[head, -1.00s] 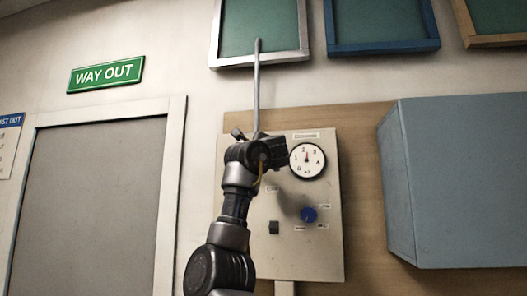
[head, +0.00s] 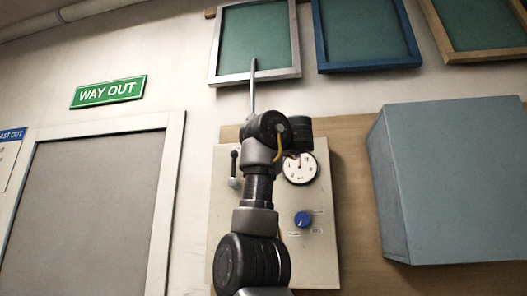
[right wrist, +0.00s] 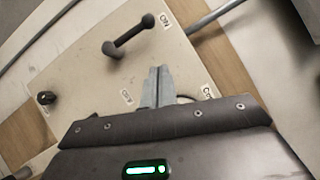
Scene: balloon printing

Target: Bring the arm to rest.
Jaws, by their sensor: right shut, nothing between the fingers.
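My right arm (head: 258,205) rises from the bottom of the head view in front of a pale control panel (head: 225,255). Its gripper is hidden behind the arm's dark upper joints there. In the right wrist view my right gripper (right wrist: 156,72) is shut and empty, its fingertips over the pale panel, just below a dark lever (right wrist: 135,36). I cannot tell if they touch the panel. The lever also shows in the head view (head: 234,165), left of the arm. My left gripper is in neither view.
The panel carries a round gauge (head: 300,168), partly covered by my arm, and a blue knob (head: 302,220). A grey-blue box (head: 450,180) juts out at right. Framed green screens (head: 252,40) hang above. A grey door (head: 90,215) and a WAY OUT sign (head: 108,91) are at left.

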